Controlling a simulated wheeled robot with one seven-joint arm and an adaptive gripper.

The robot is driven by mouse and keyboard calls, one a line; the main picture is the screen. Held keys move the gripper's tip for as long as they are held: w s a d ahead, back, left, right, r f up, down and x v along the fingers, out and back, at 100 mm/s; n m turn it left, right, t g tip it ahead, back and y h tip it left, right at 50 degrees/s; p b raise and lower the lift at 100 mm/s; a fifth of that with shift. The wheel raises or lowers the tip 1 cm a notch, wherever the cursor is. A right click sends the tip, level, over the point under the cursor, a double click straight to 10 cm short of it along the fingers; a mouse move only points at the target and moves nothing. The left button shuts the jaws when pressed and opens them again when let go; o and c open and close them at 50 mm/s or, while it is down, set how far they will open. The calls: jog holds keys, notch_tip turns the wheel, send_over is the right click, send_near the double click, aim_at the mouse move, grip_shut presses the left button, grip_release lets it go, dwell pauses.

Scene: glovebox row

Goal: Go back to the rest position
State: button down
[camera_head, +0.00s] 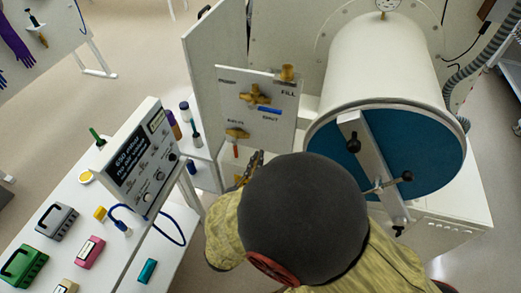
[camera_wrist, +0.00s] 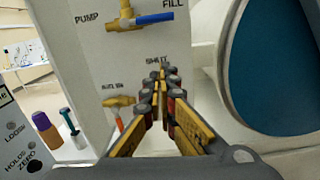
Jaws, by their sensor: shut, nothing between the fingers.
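My gripper (camera_head: 253,162) is in front of the lower part of the white valve panel (camera_head: 285,130), partly hidden by my own arm. In the wrist view my gripper (camera_wrist: 161,75) has its long yellow-and-dark fingers brought together at the tips, with nothing between them. The fingertips point at the panel, right of the lower brass valve (camera_wrist: 119,102) with its red-orange handle. The upper brass valve has a blue handle (camera_wrist: 154,18) lying level, pointing right, above the fingertips. I cannot tell the exact gap to the panel.
A white chamber (camera_head: 385,60) with a blue round door (camera_head: 420,150) and a bar latch stands at the right. A bench (camera_head: 125,235) at the left carries a meter box (camera_head: 145,160), a blue cable and small cases. Bottles (camera_head: 186,112) stand beside the panel. Open floor lies further left.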

jog(key=shift+s, duration=0.35)
